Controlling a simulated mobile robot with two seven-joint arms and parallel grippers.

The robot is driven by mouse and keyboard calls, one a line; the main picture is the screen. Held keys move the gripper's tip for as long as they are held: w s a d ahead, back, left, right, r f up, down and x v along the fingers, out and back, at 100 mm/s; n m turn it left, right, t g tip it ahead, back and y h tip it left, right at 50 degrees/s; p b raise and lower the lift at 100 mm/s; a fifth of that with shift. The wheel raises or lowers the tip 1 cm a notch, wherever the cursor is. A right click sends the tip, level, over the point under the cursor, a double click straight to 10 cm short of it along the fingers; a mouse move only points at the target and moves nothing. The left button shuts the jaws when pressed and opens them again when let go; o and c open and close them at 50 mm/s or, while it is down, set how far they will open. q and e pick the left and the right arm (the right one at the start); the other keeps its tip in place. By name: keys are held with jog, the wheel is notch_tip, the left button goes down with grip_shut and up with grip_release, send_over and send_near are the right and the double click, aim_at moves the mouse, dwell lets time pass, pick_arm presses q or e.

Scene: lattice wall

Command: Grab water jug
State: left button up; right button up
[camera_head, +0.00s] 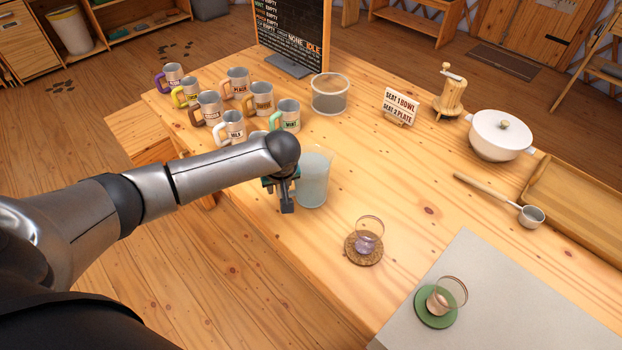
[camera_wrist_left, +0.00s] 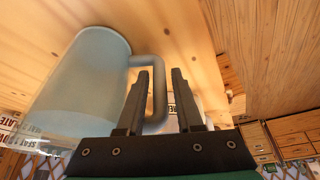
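The water jug (camera_head: 316,180) is a clear, bluish cylinder standing on the wooden table near its front left edge. In the left wrist view the jug (camera_wrist_left: 85,80) fills the left side, and its grey handle (camera_wrist_left: 159,85) shows between my fingers. My left gripper (camera_head: 287,207) is beside the jug, on its left side in the head view. In the left wrist view the gripper (camera_wrist_left: 160,80) is open, its two fingers on either side of the handle, with a visible gap to the right finger. My forearm hides part of the jug's surroundings. My right gripper is not in view.
Several labelled mugs (camera_head: 258,98) stand behind my arm, with a clear container (camera_head: 330,95) beside them. A glass on a cork coaster (camera_head: 363,250) stands in front of the jug. A white pot (camera_head: 500,135) and ladle (camera_head: 530,215) lie right. The table's middle is clear.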

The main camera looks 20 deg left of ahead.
pick_arm(q)
jog(key=shift+c, duration=0.2)
grip_shut()
dwell(1.1)
jog(key=shift+w+r, duration=0.1)
